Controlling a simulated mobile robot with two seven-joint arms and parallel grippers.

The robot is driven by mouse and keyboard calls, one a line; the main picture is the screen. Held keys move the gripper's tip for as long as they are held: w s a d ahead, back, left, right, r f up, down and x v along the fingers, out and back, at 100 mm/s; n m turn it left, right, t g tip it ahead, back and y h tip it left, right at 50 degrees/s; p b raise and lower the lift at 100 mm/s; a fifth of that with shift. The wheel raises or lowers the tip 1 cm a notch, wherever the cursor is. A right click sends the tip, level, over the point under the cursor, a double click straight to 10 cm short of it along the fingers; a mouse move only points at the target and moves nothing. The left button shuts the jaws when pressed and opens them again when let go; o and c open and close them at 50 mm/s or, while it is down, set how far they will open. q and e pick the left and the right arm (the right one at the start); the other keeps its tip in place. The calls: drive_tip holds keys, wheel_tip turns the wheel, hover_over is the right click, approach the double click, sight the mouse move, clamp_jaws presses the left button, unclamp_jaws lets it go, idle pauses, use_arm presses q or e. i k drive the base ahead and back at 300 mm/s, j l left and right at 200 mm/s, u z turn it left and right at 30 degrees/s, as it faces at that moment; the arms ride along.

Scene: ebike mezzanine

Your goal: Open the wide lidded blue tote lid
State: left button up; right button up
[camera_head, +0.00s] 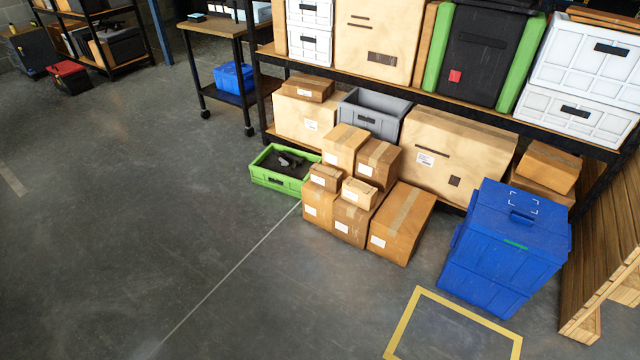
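A wide blue tote (485,278) stands on the floor at the right, in front of the lower shelf. Its blue lid (490,213) lies on top and appears shut, with a handle on its upper face and a small green strip near the front edge. The tote looks like two stacked blue sections. Neither of my grippers shows in the head view.
Cardboard boxes (403,222) are stacked left of the tote, with a green crate (268,179) beyond them. A wooden pallet-like structure (600,265) stands close on its right. A yellow floor outline (462,306) lies in front. The floor at left is clear.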

sight(550, 215)
drive_tip(key=z, duration=1.3)
drive_tip(key=i+u, duration=0.25)
drive_tip(key=i, duration=2)
